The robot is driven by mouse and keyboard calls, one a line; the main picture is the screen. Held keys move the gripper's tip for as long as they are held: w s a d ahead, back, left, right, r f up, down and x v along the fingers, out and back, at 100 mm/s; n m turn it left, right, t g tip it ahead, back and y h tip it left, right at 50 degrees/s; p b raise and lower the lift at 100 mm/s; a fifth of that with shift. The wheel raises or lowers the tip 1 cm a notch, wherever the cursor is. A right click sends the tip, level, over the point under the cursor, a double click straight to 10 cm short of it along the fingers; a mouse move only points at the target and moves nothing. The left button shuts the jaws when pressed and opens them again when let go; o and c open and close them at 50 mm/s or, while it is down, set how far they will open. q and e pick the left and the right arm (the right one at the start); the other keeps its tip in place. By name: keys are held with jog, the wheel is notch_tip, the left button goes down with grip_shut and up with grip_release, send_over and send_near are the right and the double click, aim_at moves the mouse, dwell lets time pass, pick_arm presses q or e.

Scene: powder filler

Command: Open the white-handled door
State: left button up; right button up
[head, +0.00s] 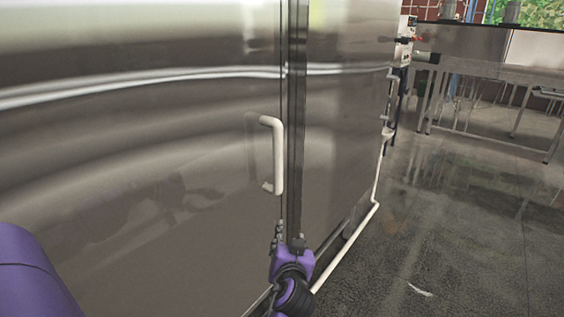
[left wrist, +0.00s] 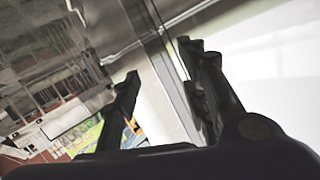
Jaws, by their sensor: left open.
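The door (head: 150,190) is a large shiny steel panel filling the left of the head view. Its white upright D-shaped handle (head: 277,155) is near its right edge, beside a dark vertical seam strip (head: 296,120). The door looks flush with the strip, with no gap showing. My left gripper (head: 287,238) is below the handle, near the strip's lower end, and apart from the handle. In the left wrist view its two dark fingers (left wrist: 162,62) are spread with nothing between them that they hold. I cannot make out the handle there. My right gripper is not in view.
A steel side panel (head: 345,130) continues right of the strip. A white pipe (head: 350,245) runs low along the cabinet. A metal table (head: 500,72) stands at the back right. The dark glossy floor (head: 460,220) on the right is clear.

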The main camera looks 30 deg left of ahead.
pick_arm(q)
jog(key=w+a+r+n+y, duration=0.2)
jog(key=w+r+n+y, duration=0.15)
jog(key=r, duration=0.75)
jog(key=n+g+y, duration=0.1)
jog(key=n+y, duration=0.1)
jog(key=n, duration=0.1)
send_near(280, 156)
jog(key=x, duration=0.6)
jog(key=shift+w+a+r, duration=0.1)
jog(key=shift+a+r, duration=0.05)
jog(key=shift+a, duration=0.1)
jog(key=x, duration=0.3)
jog(key=shift+w+a, duration=0.3)
jog(key=shift+w+a+f, duration=0.25)
jog(key=shift+w+a, duration=0.05)
jog(key=shift+a, duration=0.1)
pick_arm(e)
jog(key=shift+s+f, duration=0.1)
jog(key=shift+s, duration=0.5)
pick_arm(q)
grip_shut()
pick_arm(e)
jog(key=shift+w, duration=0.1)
